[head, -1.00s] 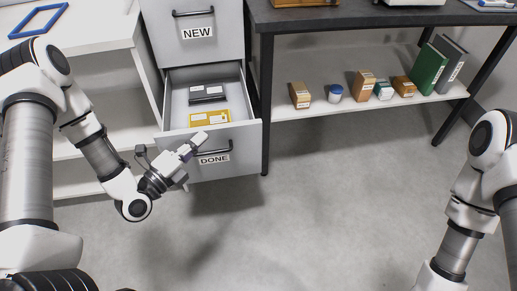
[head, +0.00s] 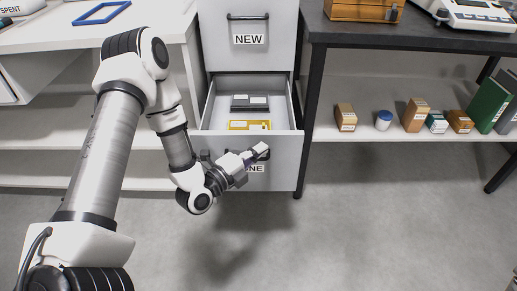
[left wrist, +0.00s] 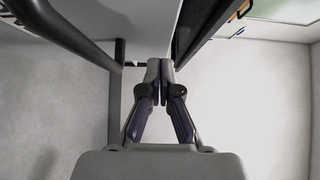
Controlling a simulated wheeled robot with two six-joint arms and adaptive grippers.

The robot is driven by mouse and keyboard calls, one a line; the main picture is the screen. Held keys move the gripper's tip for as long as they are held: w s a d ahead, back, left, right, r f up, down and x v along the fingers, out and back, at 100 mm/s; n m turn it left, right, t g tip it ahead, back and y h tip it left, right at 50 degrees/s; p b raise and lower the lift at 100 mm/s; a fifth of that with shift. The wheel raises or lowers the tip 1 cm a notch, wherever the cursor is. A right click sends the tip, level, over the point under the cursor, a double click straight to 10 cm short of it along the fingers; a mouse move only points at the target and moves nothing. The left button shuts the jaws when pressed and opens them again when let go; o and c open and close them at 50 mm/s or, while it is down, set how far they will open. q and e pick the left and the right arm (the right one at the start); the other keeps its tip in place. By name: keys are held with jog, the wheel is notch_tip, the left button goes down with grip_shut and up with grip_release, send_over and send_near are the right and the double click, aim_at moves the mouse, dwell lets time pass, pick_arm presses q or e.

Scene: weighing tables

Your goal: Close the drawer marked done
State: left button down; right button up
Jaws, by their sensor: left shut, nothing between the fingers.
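The drawer marked DONE (head: 285,150) is pulled open in the grey cabinet, below the shut drawer marked NEW (head: 249,18). A dark item (head: 250,102) and a yellow item (head: 249,125) lie inside it. My left gripper (head: 264,150) is shut and empty in front of the drawer's front panel, over its handle area and part of the DONE label. I cannot tell whether it touches the panel. In the left wrist view its closed fingertips (left wrist: 160,72) point at a pale panel edge beside a dark gap. My right gripper is not in view.
A white table (head: 150,25) with a blue frame (head: 102,12) stands left of the cabinet. A dark table (head: 420,32) with a scale stands right, with boxes and binders on its shelf (head: 365,128). The floor (head: 350,220) in front is clear.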

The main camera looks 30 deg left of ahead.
pick_arm(q)
jog(key=shift+w+a, duration=0.7)
jog(key=shift+w, duration=0.3)
jog(key=shift+w, duration=0.1)
